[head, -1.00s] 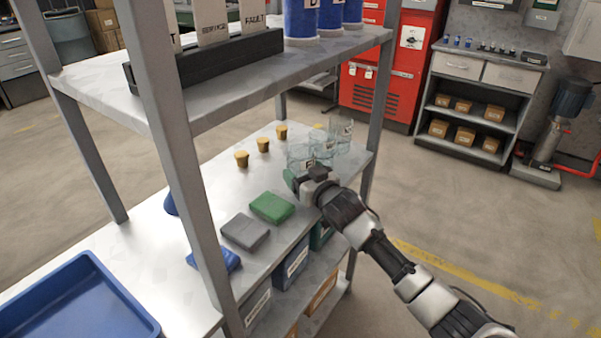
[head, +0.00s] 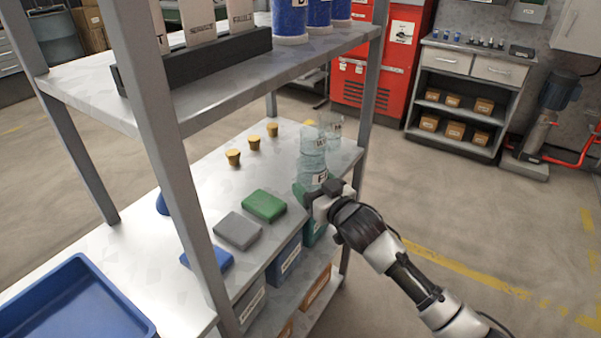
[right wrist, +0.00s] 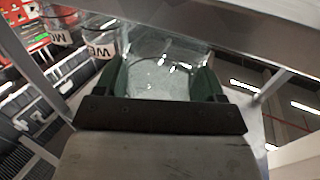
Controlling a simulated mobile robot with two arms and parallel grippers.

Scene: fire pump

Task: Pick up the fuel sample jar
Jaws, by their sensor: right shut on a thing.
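The fuel sample jar (head: 313,171) is a clear glass jar with a label starting with "F", near the right edge of the shelf's middle board. My right gripper (head: 312,193) is shut on it from the front right. In the right wrist view the glass jar (right wrist: 160,75) sits between the two green fingertips (right wrist: 165,85). Two other clear jars stand behind it; one (head: 333,130) shows past it in the head view. In the right wrist view their labels begin with "WE" (right wrist: 103,50) and "MO" (right wrist: 58,37), partly cut off. My left gripper is not in view.
Three yellow-brown stoppers (head: 253,142) stand left of the jars. A shelf post (head: 366,105) stands close right of the jars, and the upper board (head: 215,90) is overhead. A blue tray (head: 135,315) is at front left.

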